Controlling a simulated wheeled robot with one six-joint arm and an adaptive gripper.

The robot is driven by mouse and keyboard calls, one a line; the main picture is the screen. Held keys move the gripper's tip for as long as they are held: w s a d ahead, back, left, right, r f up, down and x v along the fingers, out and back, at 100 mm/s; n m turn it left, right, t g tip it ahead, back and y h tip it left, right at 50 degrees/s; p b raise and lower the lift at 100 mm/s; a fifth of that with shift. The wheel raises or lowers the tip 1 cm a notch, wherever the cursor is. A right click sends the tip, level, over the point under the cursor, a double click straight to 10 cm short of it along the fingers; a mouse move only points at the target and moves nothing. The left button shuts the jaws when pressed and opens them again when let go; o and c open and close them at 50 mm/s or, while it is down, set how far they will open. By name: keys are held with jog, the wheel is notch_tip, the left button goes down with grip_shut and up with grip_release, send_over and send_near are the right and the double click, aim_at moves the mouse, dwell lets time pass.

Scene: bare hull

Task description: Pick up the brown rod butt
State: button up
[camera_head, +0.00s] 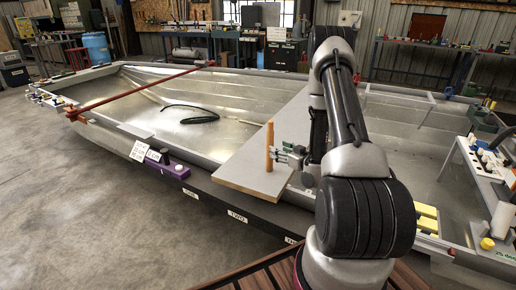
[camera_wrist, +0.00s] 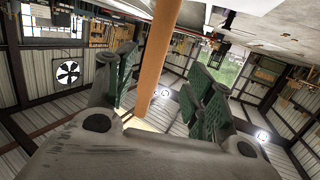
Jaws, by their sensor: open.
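The brown rod butt (camera_head: 269,146) is a slim orange-brown cylinder standing upright on a grey board laid across the hull. In the wrist view, turned over, the rod butt (camera_wrist: 157,52) runs down between my two green-padded fingers. It looks nearer the left pad, with a clear gap to the right pad. My gripper (camera_head: 281,154) is open at about the rod's middle height, reaching from the right; it also shows in the wrist view (camera_wrist: 165,88). I cannot tell whether either pad touches the rod.
The grey board (camera_head: 237,172) is otherwise bare around the rod. A red-brown bar (camera_head: 140,91) crosses the hull at left, and a dark green coil (camera_head: 200,116) lies inside. A purple item (camera_head: 168,166) sits on the near edge; yellow blocks (camera_head: 427,218) are at right.

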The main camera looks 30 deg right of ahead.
aim_at(273, 137)
jog(key=r, duration=0.1)
jog(key=r+t, duration=0.1)
jog(key=r, duration=0.1)
jog(key=shift+w+r+t, duration=0.25)
jog(key=shift+w+t, duration=0.05)
jog(key=shift+w, duration=0.05)
jog(key=w, duration=0.7)
jog(key=shift+w+a+f, duration=0.1)
jog(key=shift+w+a, duration=0.05)
jog(key=shift+a, duration=0.25)
grip_shut()
